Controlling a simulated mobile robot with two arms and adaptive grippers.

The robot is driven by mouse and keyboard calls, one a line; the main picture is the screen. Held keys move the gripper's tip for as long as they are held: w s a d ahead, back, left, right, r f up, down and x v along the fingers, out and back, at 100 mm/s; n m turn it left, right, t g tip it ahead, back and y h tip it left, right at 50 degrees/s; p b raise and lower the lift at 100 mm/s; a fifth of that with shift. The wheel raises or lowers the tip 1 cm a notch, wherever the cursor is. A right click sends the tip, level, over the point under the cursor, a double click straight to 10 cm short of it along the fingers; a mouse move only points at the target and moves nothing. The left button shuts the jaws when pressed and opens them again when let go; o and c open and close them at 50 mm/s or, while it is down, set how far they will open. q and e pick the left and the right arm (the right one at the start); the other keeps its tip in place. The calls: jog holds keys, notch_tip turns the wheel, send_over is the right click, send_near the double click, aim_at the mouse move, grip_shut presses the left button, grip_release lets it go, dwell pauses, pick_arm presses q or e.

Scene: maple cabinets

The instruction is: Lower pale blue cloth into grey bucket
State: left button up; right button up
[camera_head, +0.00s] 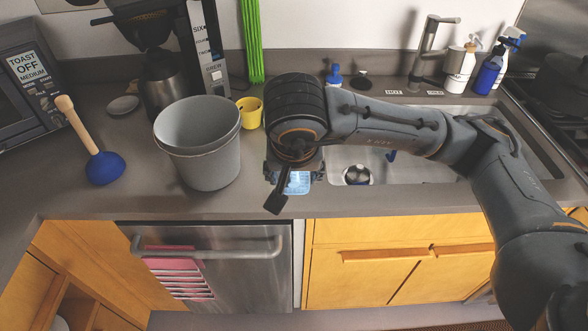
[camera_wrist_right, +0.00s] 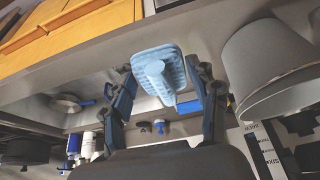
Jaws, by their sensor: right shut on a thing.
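The grey bucket (camera_head: 207,168) stands upright on the counter in the head view, left of my right gripper; its inside looks empty as far as I see. It also shows at the right of the wrist view (camera_wrist_right: 262,62). My right gripper (camera_head: 290,185) is beside the bucket near the sink's left edge, mostly hidden by its own arm in the head view. A small part of the cloth (camera_head: 298,183) shows below the wrist in the head view. My left gripper is out of view.
A yellow cup (camera_head: 250,112) and a coffee maker (camera_head: 208,45) stand behind the bucket. A plunger (camera_head: 100,160) stands left of it. The sink (camera_head: 400,165) lies to the right, with spray bottles (camera_head: 490,68) behind. The counter's front edge is close.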

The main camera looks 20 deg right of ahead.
jog(key=shift+s+a+r, duration=0.2)
jog(key=shift+r, duration=0.05)
jog(key=shift+w+a+r, duration=0.15)
jog(key=shift+r, duration=0.1)
jog(key=w+a+r+p, duration=0.1)
jog(key=w+a+r, duration=0.7)
jog(key=w, duration=0.2)
jog(key=w+a+p, duration=0.5)
jog(key=w+a, duration=0.2)
jog(key=w, duration=0.2)
jog(key=shift+w+a+f, duration=0.2)
jog(key=shift+w+a, duration=0.1)
jog(key=shift+a, duration=0.05)
jog(key=shift+w, duration=0.1)
jog(key=shift+w+d, duration=0.1)
jog(key=shift+w, duration=0.1)
